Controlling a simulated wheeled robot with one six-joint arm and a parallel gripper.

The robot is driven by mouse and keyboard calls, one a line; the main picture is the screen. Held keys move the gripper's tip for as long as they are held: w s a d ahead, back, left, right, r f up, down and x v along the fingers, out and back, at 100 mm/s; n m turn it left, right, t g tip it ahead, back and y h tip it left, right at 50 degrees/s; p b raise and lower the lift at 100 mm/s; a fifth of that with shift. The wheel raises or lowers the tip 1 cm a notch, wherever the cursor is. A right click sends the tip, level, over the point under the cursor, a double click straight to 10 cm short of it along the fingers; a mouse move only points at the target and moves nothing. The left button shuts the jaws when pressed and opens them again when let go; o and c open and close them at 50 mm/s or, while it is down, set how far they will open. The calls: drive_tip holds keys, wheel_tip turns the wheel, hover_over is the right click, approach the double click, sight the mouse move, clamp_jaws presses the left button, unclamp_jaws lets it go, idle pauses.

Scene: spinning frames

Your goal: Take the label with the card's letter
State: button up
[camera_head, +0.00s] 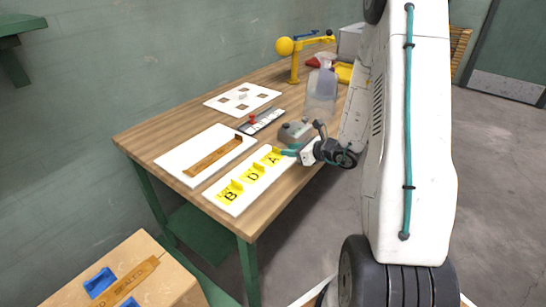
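Three yellow labels stand in a row on a white board (238,206) at the front of the table: the B label (231,193), the D label (253,174) and the A label (270,160). Each has a small raised tab. My gripper (288,152), with teal fingertips, is at the right end of the row, right by the A label's tab. The frame is too small to show whether the fingers touch or close on the tab. I cannot make out a card with a readable letter.
The wooden table (150,133) also holds a white board with a brown strip (213,155), a white sheet with small squares (242,98), a grey device (295,131), a spray bottle (321,92) and a yellow stand (294,65).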

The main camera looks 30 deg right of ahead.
sight(272, 156)
drive_tip(key=x, duration=0.5)
drive_tip(key=shift+s+d+f, duration=0.1)
drive_tip(key=shift+s+f, duration=0.05)
drive_tip(key=shift+f, duration=0.05)
clamp_jaws()
drive_tip(key=shift+r, duration=0.1)
